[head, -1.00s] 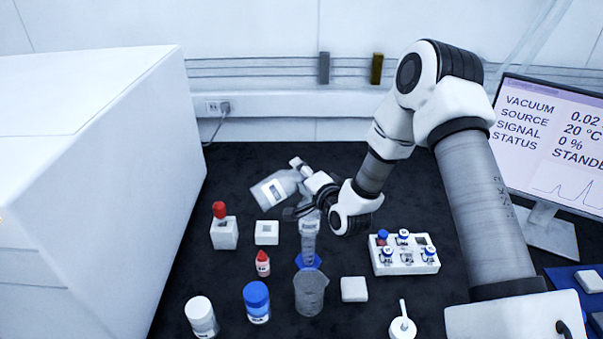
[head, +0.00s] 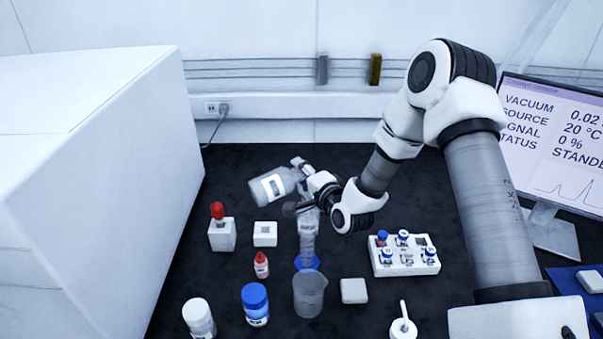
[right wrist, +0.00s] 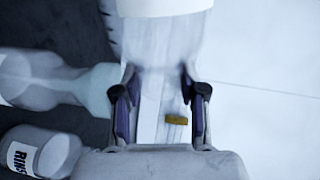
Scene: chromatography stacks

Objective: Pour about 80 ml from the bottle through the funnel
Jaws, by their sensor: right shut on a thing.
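My right gripper (head: 308,187) is shut on a pale bottle (head: 268,188) with a white label. The bottle is tipped nearly on its side above the middle of the bench. In the right wrist view the held bottle (right wrist: 165,55) is translucent between the two fingers (right wrist: 160,105). A clear graduated cylinder (head: 308,245) stands on a blue foot just below the gripper. A grey shape at its top (head: 296,209) may be the funnel, partly hidden by the gripper. I cannot tell whether liquid flows. My left gripper is out of view.
A clear beaker (head: 309,297) stands in front of the cylinder. A white vial rack (head: 403,268) is to the right. Bottles with blue (head: 255,294) and white caps (head: 196,310) stand at the front left. A large white box (head: 90,180) fills the left side.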

